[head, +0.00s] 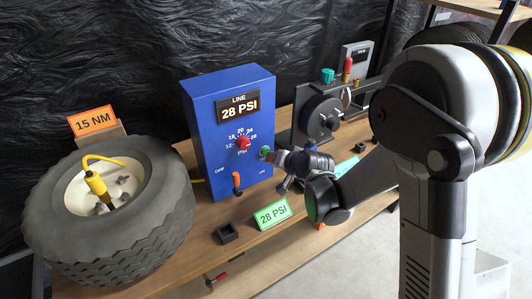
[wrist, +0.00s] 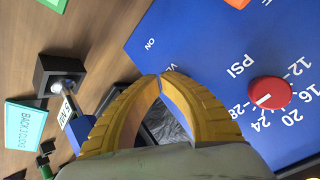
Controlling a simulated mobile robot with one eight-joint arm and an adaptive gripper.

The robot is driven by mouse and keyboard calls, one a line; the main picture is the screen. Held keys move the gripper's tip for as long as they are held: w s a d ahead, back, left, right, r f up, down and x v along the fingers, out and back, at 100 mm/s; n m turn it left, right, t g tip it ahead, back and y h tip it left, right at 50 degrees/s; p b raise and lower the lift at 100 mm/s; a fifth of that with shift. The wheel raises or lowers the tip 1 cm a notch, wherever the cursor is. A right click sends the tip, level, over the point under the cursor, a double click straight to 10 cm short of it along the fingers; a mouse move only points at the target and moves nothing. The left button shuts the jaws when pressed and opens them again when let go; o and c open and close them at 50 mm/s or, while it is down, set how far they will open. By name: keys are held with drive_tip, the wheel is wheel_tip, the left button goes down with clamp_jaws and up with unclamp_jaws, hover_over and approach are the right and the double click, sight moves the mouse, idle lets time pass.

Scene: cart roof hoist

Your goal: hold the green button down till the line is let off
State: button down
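The blue line box (head: 208,140) stands upright on the bench, and its display (head: 239,108) reads LINE 28 PSI. The green button (head: 265,151) is low on the right of its front face. My gripper (head: 274,156) is right at the button in the head view; whether it presses the button in, I cannot tell. In the wrist view the two yellow fingers (wrist: 160,76) meet at their tips against the blue face, holding nothing. They hide the button there. The red dial knob (head: 243,143) is up and left of the button; it also shows in the wrist view (wrist: 270,92).
An orange-handled switch (head: 237,181) sits between OFF and ON marks. A green 28 PSI sign (head: 272,213) and a small black holder (head: 227,233) stand in front. A black machine (head: 320,117) stands right.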

drive_tip(key=shift+w+a, duration=0.25)
drive_tip(key=shift+w, duration=0.15)
drive_tip(key=shift+w+a, duration=0.25)
drive_tip(key=shift+w, duration=0.05)
idle(0.9)
idle(1.8)
drive_tip(key=shift+s+d+b, duration=0.35)
drive_tip(key=shift+s+d, duration=0.1)
drive_tip(key=shift+s, duration=0.25)
drive_tip(key=shift+s+d, duration=0.7)
drive_tip(key=shift+s, duration=0.35)
drive_tip(key=shift+s+d, duration=0.7)
drive_tip(key=shift+s, duration=0.3)
drive_tip(key=shift+r, duration=0.1)
